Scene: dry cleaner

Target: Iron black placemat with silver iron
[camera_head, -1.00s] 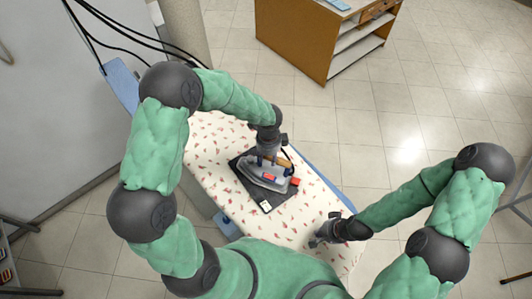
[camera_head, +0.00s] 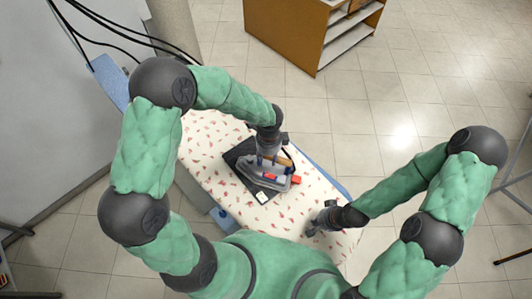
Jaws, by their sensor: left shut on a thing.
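The black placemat (camera_head: 238,154) lies flat on the ironing board (camera_head: 207,152), which has a white cover with small red flowers. The silver iron (camera_head: 258,180) rests over the placemat, with a red part at its right end. My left gripper (camera_head: 270,160) reaches down from above and is shut on the iron's handle. The iron and gripper hide part of the placemat. My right gripper (camera_head: 318,221) is low over the right front part of the board, apart from the iron; its fingers are too small to read.
A small white tag or card (camera_head: 262,197) lies at the placemat's front edge. A wooden cabinet (camera_head: 290,38) stands behind on the tiled floor. Black cables hang at the upper left. The board is bare between the placemat and my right gripper.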

